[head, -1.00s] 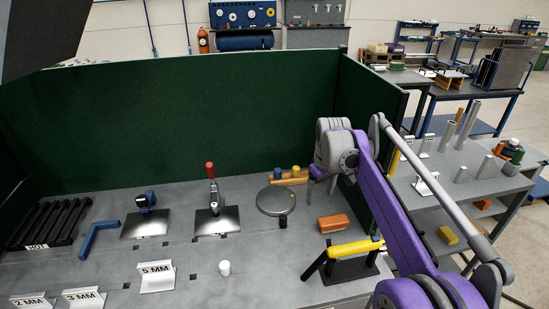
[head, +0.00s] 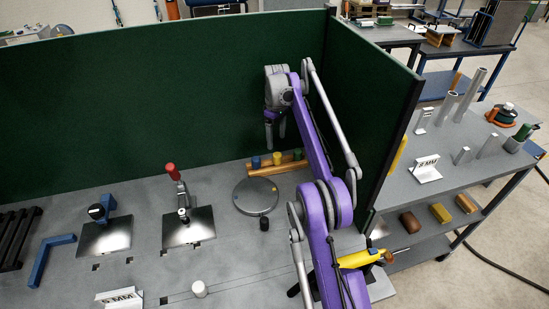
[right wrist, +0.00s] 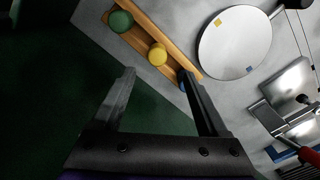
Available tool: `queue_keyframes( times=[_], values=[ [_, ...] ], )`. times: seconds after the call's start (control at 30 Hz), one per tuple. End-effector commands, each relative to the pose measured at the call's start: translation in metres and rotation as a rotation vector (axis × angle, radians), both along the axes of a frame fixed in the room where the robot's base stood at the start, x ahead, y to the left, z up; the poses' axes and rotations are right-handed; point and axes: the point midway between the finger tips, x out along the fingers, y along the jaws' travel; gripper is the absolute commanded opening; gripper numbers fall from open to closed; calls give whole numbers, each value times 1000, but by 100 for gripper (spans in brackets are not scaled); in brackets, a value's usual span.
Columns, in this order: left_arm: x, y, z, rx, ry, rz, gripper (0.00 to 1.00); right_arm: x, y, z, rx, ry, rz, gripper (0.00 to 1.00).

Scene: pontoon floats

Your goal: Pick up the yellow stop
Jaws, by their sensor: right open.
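The yellow stop (head: 277,158) is a short round peg standing in a wooden rack (head: 284,168), between a blue stop (head: 256,162) and a green stop (head: 298,155). My right gripper (head: 275,143) is open and empty, pointing down above the rack. In the right wrist view the yellow stop (right wrist: 157,54) lies just beyond the gap between the open fingertips (right wrist: 158,74), apart from both. The right fingertip partly covers the blue stop (right wrist: 185,78); the green stop (right wrist: 121,21) is clear. My left gripper is not in view.
A round grey plate (head: 255,197) stands just in front of the rack. A red-handled clamp (head: 177,190) is further left. Green panels (head: 170,100) close off the back and right. A yellow cylinder (head: 358,259) lies near my right arm.

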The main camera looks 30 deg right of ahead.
Motion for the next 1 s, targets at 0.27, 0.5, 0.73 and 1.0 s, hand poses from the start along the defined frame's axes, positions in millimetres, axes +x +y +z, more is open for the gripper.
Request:
queue_keyframes(
  times=[0.27, 0.5, 0.73, 1.0],
  values=[
    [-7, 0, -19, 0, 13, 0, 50, -1, 0, -42, 0, 1, 0, 76],
    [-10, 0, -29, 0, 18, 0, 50, 0, -5, -75, 0, 1, 0, 76],
    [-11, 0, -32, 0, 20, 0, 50, 0, -4, -90, 0, 0, 0, 76],
    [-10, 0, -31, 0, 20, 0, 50, 0, -4, -90, 0, 0, 0, 58]
  ],
)
